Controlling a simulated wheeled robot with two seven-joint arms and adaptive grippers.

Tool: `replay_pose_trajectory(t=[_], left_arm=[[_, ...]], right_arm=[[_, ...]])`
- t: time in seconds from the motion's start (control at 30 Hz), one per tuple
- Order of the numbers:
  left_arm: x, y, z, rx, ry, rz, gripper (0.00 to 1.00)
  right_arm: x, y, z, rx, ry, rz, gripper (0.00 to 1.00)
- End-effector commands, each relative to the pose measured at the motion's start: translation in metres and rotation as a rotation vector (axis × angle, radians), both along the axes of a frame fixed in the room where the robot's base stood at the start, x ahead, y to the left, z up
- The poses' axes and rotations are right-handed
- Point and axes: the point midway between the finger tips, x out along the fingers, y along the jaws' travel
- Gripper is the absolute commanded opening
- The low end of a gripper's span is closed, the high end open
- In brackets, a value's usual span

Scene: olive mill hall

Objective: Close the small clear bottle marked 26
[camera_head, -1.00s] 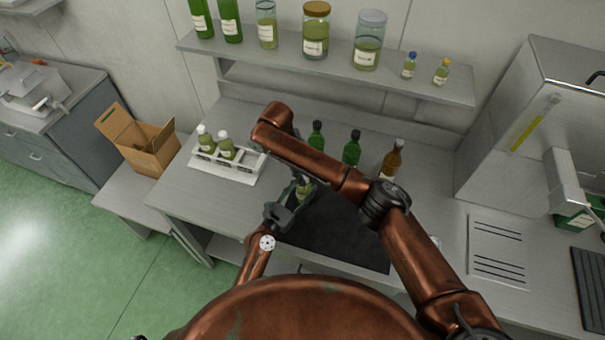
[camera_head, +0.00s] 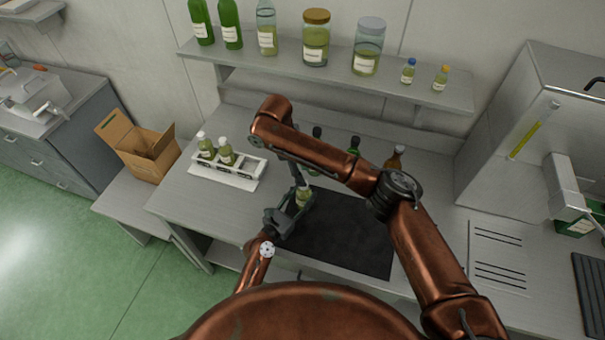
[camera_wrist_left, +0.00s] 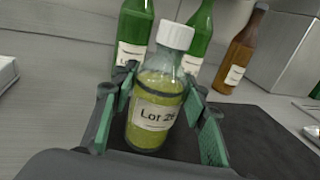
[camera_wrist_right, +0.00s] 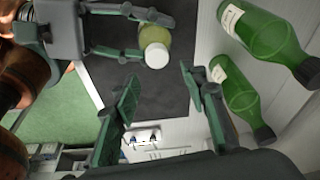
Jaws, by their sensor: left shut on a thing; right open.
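The small clear bottle (camera_wrist_left: 156,108), labelled "Lot 26" and filled with yellow-green liquid, stands about upright between the fingers of my left gripper (camera_wrist_left: 158,122), which is shut on it. A white cap (camera_wrist_left: 176,36) sits on its mouth; I cannot tell how tight it is. In the head view the bottle (camera_head: 303,197) is at the left end of the black mat (camera_head: 345,235). My right gripper (camera_wrist_right: 158,92) is open and empty, with its fingers apart. In the right wrist view the cap (camera_wrist_right: 156,55) shows beyond the fingertips, not between them.
A white rack (camera_head: 236,181) with two white-capped bottles stands to the left. Green bottles (camera_head: 354,146) and a brown bottle (camera_head: 395,159) stand behind the mat. A shelf (camera_head: 420,91) with bottles and jars hangs above. The mat's right part is clear.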

Motion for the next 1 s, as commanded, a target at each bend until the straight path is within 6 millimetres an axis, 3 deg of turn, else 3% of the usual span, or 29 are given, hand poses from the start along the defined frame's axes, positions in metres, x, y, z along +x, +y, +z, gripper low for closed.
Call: replay_pose_trajectory(t=[0.2,0.37,1.0], left_arm=[[0.000,0.000,0.000,0.000,0.000,0.000,0.00],[0.000,0.000,0.000,0.000,0.000,0.000,0.00],[0.000,0.000,0.000,0.000,0.000,0.000,0.00]], right_arm=[[0.000,0.000,0.000,0.004,0.007,0.027,0.38],[0.001,0.000,0.001,0.022,0.048,0.192,0.38],[0.005,-0.002,0.012,0.125,0.297,1.458,0.38]])
